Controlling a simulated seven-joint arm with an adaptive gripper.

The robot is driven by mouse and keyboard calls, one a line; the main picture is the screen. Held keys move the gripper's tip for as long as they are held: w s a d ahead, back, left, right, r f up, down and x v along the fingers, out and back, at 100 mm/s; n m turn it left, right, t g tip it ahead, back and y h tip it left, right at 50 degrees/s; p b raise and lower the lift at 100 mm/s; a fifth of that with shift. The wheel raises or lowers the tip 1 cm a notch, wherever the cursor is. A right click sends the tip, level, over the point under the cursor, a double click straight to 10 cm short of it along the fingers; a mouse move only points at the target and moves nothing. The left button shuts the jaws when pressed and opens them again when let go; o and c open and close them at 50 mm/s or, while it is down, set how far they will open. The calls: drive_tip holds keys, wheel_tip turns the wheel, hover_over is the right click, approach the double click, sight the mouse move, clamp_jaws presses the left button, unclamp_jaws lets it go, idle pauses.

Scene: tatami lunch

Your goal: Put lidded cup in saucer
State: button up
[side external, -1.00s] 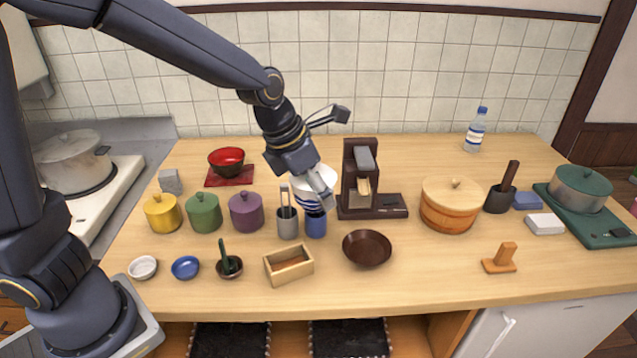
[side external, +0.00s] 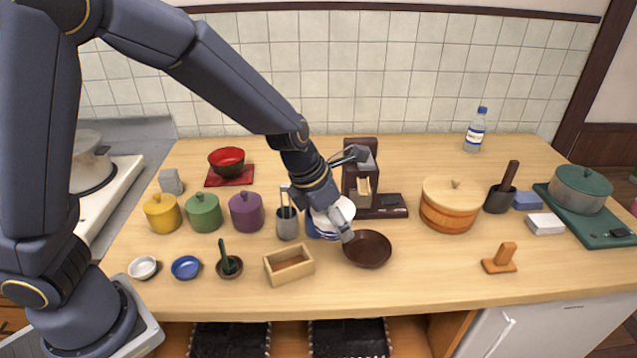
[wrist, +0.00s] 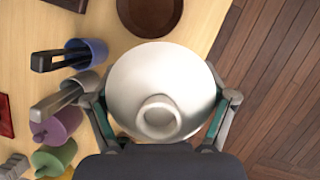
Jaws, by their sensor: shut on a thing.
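My gripper (side external: 338,224) is shut on the lidded cup (side external: 345,209), a white cup with blue bands. In the wrist view the white round lid with its ring-shaped knob (wrist: 160,116) fills the space between the fingers (wrist: 162,108). The cup is held above the table. The dark brown round saucer (side external: 367,250) lies on the table just right of and in front of the cup in the side view. In the wrist view the empty saucer (wrist: 150,14) shows beyond the cup's far edge. My gripper partly hides the cup in the side view.
A blue holder (wrist: 86,54) and a grey holder (side external: 287,226) with utensils stand to the left. A dark wooden stand (side external: 362,178) is behind, and a wooden box (side external: 289,265) is front left. A lidded wooden tub (side external: 449,210) is right. Table between saucer and tub is clear.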

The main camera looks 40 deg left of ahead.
drive_tip(key=w, duration=0.1)
drive_tip(key=w+f, duration=0.1)
drive_tip(key=w, duration=0.1)
drive_tip(key=w+d+f, duration=0.1)
drive_tip(key=shift+w, duration=0.2)
drive_tip(key=w+f, duration=0.2)
drive_tip(key=w+d+f, duration=0.1)
drive_tip(key=w+f, duration=0.2)
drive_tip(key=shift+w+d+f, duration=0.1)
drive_tip(key=shift+d+f, duration=0.05)
drive_tip(key=shift+f, duration=0.15)
drive_tip(key=shift+w+f, duration=0.15)
drive_tip(key=shift+f, duration=0.05)
drive_tip(key=shift+w+d+f, duration=0.1)
drive_tip(key=shift+w+f, duration=0.05)
drive_tip(key=shift+f, duration=1.5)
drive_tip(key=shift+f, duration=0.15)
drive_tip(key=o, duration=1.5)
drive_tip(key=shift+c, duration=0.2)
